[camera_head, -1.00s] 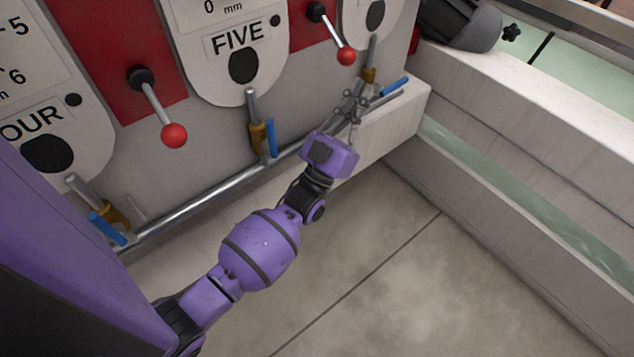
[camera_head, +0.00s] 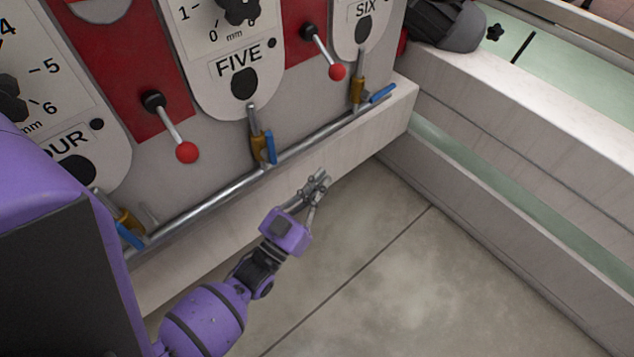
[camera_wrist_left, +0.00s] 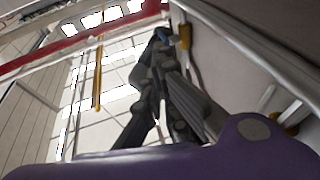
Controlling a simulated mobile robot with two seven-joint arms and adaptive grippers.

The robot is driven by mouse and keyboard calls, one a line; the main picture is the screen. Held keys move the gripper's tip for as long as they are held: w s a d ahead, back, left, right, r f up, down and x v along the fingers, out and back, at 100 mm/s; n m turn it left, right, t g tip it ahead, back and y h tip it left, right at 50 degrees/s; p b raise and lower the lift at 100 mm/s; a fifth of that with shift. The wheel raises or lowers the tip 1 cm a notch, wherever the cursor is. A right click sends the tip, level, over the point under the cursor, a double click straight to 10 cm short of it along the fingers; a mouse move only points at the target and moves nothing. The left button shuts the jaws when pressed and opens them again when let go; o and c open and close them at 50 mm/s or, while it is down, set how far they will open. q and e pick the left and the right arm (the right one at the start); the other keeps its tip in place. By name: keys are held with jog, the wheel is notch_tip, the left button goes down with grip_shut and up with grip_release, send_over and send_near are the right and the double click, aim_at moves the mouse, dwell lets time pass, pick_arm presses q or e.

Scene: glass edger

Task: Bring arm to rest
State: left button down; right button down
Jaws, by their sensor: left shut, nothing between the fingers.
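My left gripper (camera_head: 318,178) is shut and empty in the head view. It is in front of the machine's white lower ledge (camera_head: 215,245), below the metal pipe (camera_head: 215,198), and touches no valve that I can see. In the left wrist view its closed fingers (camera_wrist_left: 160,50) point away from the camera, with a blue and brass valve (camera_wrist_left: 183,37) beyond them. My right gripper is not in view.
The machine carries blue-handled valves (camera_head: 270,147) and red-knobbed levers (camera_head: 187,152) by panels FIVE (camera_head: 239,62) and SIX (camera_head: 366,10). A white trough (camera_head: 520,170) bounds the right side. The floor (camera_head: 400,280) between is clear.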

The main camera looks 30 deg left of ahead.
pick_arm(q)
jog(key=shift+s+f+g, duration=0.4)
jog(key=shift+s+f, duration=0.05)
jog(key=shift+s, duration=0.1)
